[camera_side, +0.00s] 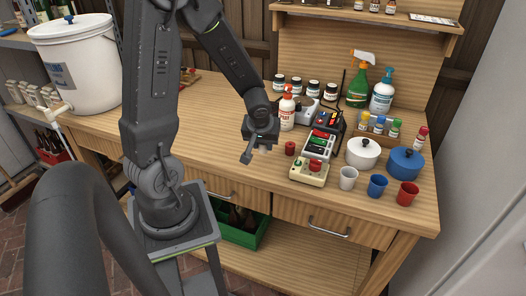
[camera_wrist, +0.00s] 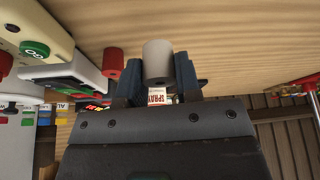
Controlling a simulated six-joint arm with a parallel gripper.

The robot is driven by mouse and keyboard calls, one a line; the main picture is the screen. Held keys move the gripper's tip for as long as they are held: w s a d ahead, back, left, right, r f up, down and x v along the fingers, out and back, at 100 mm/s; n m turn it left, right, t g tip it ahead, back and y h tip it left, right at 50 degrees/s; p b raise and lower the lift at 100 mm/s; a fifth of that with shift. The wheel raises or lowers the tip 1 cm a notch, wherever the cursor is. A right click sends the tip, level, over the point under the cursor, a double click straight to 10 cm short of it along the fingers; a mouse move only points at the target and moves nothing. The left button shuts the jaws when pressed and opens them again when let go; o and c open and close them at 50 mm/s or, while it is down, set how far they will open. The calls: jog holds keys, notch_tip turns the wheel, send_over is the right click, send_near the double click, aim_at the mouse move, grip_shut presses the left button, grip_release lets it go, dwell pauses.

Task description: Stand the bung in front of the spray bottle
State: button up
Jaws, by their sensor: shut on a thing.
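My gripper (camera_side: 262,142) is shut on a light grey bung (camera_wrist: 158,60), a short cylinder between the two dark fingers (camera_wrist: 158,78) in the wrist view. In the side view the bung (camera_side: 265,150) shows only as a small pale patch under the fingers, above the bench. A white bottle with a red top and red label (camera_side: 287,112) stands just right of and behind my gripper. Its label, reading "SPRAY" (camera_wrist: 160,97), shows past the bung in the wrist view. A green trigger bottle with an orange-and-white head (camera_side: 358,86) stands further back right.
A small red cylinder (camera_side: 290,148) stands right of my gripper, near a cream button box (camera_side: 309,172) and a meter (camera_side: 319,145). Pots and cups (camera_side: 348,177) fill the right side. The wooden bench (camera_side: 215,115) is clear left of my gripper.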

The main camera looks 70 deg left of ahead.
aim_at(263, 152)
jog(key=shift+f, duration=1.7)
jog(key=shift+f, duration=0.15)
jog(key=o, duration=0.9)
jog(key=v, duration=1.2)
jog(key=s+d+r+m+t+h, duration=0.1)
jog(key=s+d+r+m, duration=0.1)
jog(key=d+r+m, duration=0.1)
jog(key=s+d+r+m+t+h, duration=0.1)
jog(key=d+r+m, duration=0.3)
jog(key=d, duration=0.3)
jog(key=s+d+r+m+t+h, duration=0.1)
jog(key=s+d+r+m, duration=0.1)
jog(key=d+r+m, duration=0.2)
jog(key=shift+s+d+r+h, duration=0.2)
jog(key=shift+d, duration=0.2)
jog(key=shift+s+d+r+h, duration=0.15)
jog(key=shift+d+r+h, duration=0.05)
jog(key=shift+d, duration=0.15)
